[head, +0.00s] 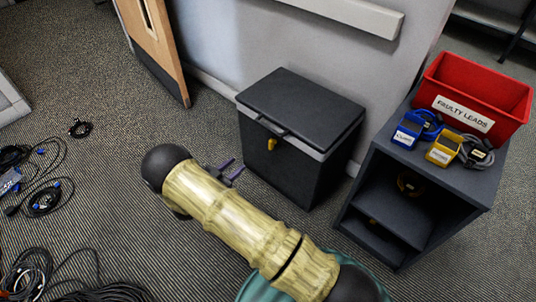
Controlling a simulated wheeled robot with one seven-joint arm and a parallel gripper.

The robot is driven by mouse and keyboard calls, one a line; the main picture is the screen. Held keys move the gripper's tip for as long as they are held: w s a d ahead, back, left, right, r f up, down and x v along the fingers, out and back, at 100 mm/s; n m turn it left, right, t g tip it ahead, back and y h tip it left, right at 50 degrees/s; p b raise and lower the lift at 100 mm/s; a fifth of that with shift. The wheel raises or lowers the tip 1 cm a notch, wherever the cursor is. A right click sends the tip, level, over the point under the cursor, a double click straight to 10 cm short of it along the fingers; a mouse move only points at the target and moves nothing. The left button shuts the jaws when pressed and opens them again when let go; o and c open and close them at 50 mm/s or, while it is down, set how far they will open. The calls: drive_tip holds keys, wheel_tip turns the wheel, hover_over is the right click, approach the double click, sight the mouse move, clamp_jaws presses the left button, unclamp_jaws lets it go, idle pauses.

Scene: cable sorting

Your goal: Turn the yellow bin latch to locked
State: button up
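The yellow latch (271,144) is a small piece on the upper front of a dark grey bin (285,162) with its lid (301,107) down. The latch looks roughly upright with a slight tilt. It is too small to tell whether it is locked. My gripper (231,170) is in front of the bin, to the lower left of the latch and apart from it. Its two thin purple-grey fingers point toward the bin with a gap between them, and nothing shows in the gap. My arm hides the floor below.
A dark shelf unit (452,178) stands right of the bin, bearing a red "FAULTY LEADS" bin (476,90), a blue holder (407,131) and a yellow holder (443,149) with cables. A wooden door (157,45) is behind left. Loose cables (42,195) lie on the left floor.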

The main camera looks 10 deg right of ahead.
sight(269, 142)
drive_tip(key=shift+s+f+h, duration=0.3)
drive_tip(key=shift+s+f, duration=0.15)
drive_tip(key=shift+f, duration=0.2)
drive_tip(key=b+x, duration=0.7)
drive_tip(key=x, duration=1)
drive_tip(key=shift+w+d, duration=0.1)
drive_tip(key=shift+w, duration=0.05)
clamp_jaws()
